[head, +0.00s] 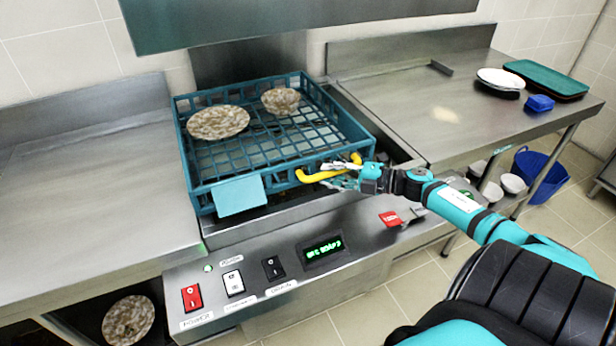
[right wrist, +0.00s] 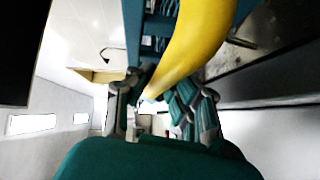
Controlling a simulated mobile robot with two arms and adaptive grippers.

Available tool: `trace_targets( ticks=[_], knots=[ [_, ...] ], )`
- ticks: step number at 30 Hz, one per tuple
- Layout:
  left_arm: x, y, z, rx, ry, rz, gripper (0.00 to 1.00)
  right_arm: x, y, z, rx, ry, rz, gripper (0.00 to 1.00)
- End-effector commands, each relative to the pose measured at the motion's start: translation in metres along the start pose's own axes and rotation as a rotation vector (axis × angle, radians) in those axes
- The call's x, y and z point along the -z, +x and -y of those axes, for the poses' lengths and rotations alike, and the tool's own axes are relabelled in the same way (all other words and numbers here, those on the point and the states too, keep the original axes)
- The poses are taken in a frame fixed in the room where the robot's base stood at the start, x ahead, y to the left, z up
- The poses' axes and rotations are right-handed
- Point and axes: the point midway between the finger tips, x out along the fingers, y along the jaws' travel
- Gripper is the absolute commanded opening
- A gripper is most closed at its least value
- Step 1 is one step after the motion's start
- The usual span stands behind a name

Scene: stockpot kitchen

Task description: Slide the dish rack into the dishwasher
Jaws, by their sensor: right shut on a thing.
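The blue-green dish rack (head: 265,150) sits in the dishwasher bay, above the front control panel. It holds a speckled plate (head: 218,122) and a speckled bowl (head: 281,101). A yellow handle (head: 315,175) is on its front wall, beside a light blue tag (head: 239,195). My right gripper (head: 350,172) is shut on the yellow handle at the rack's front right. The handle (right wrist: 190,50) fills the upper middle of the right wrist view, between the fingers (right wrist: 158,105). The steel dishwasher hood (head: 290,20) is raised above and behind the rack. My left gripper is out of view.
The control panel (head: 330,275) has switches and a green display. Steel counters lie on both sides; the left counter (head: 90,190) is bare.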

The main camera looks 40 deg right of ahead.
Motion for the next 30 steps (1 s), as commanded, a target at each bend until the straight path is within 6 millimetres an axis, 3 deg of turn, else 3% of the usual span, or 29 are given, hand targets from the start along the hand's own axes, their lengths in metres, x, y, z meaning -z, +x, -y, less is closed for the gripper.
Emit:
trace_targets(
  ticks=[3, 12, 29, 30],
  knots=[
    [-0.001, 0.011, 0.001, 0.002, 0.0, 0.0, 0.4, -0.022, -0.019, -0.001, -0.006, -0.001, 0.006, 0.0],
    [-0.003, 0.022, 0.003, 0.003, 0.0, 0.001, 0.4, -0.053, -0.051, -0.004, -0.009, 0.0, 0.005, 0.0],
    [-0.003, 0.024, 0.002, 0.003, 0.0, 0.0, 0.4, -0.061, -0.059, -0.005, -0.01, 0.0, 0.003, 0.0],
    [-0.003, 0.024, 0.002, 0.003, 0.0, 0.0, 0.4, -0.061, -0.059, -0.006, -0.01, 0.0, 0.003, 0.18]
  ],
)
